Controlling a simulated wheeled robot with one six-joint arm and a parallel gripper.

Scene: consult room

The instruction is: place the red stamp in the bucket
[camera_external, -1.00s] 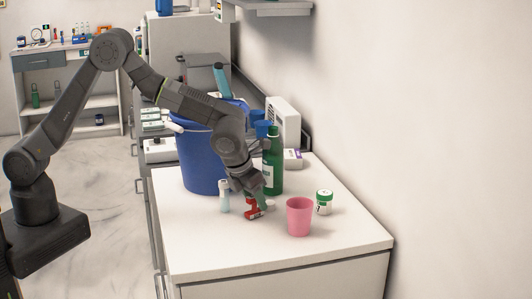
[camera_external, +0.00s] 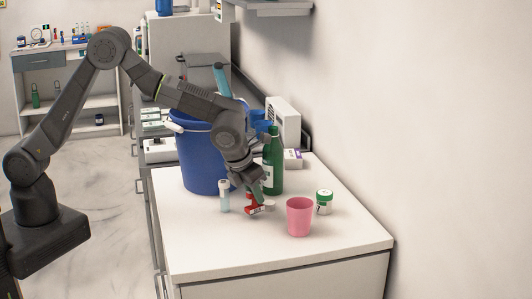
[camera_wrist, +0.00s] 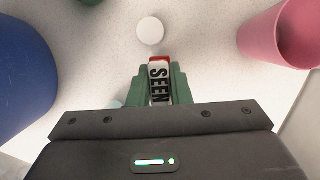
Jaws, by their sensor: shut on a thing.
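The red stamp (camera_external: 254,209) is between the fingers of my gripper (camera_external: 256,200), over the white counter. In the wrist view the stamp (camera_wrist: 159,82), with a white "SEEN" label and a red end, is held between the two green fingers of my gripper (camera_wrist: 159,75). It appears at or just above the counter; the gap is too small to tell. The blue bucket (camera_external: 203,160) stands behind and left of my gripper, its rim partly hidden by my arm. Its side shows at the left in the wrist view (camera_wrist: 18,75).
A green bottle (camera_external: 273,175) stands close behind my gripper, a small pale bottle (camera_external: 224,197) to its left. The counter's front is clear.

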